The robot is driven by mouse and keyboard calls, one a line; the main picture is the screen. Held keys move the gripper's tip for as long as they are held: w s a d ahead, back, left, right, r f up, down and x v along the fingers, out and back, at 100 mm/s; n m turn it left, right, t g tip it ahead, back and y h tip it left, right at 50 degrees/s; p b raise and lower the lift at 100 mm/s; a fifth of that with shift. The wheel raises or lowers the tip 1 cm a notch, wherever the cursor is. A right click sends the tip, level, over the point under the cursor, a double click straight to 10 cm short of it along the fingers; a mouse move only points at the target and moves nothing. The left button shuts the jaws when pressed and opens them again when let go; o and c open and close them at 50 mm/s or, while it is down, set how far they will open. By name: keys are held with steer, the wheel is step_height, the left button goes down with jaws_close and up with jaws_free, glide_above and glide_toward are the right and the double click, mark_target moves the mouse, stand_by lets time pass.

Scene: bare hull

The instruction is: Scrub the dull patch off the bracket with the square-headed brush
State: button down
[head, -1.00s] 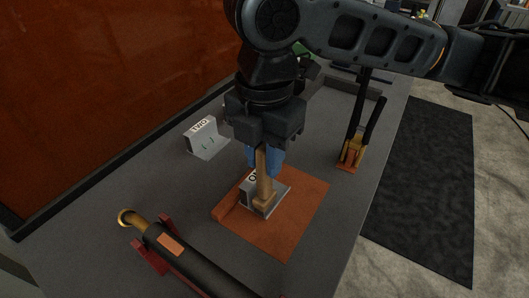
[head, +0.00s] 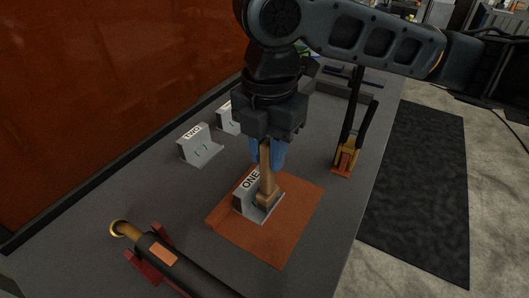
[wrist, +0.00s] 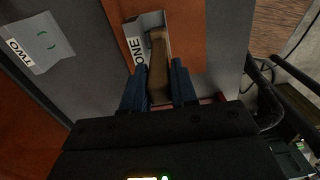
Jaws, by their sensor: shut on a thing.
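My gripper (head: 268,158) is shut on the handle of a tan wooden brush (head: 266,180), which points down and is nearly upright. The brush also shows between the blue fingers in the wrist view (wrist: 158,65). Its blocky head is at the base part of the grey bracket labelled ONE (head: 244,204), in front of its upright wall. I cannot tell whether the bristles touch the bracket. The bracket stands on an orange-brown mat (head: 272,243) and shows in the wrist view too (wrist: 136,24). I cannot make out a dull patch; the brush head covers part of the base.
A bracket labelled TWO (head: 198,150) stands behind to the left, with another bracket (head: 228,119) partly hidden beyond it. A yellow and black upright tool (head: 346,158) stands right of the mat. A dark cylinder with a brass end (head: 168,258) lies in red supports at front left.

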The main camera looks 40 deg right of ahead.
steer(key=a, duration=0.1)
steer(key=a+p, duration=0.1)
steer(key=shift+s+a+f, duration=0.1)
steer(key=shift+s+a, duration=0.3)
stand_by(3.8)
step_height(320, 180, up, 8)
steer(key=p, duration=0.7)
stand_by(0.7)
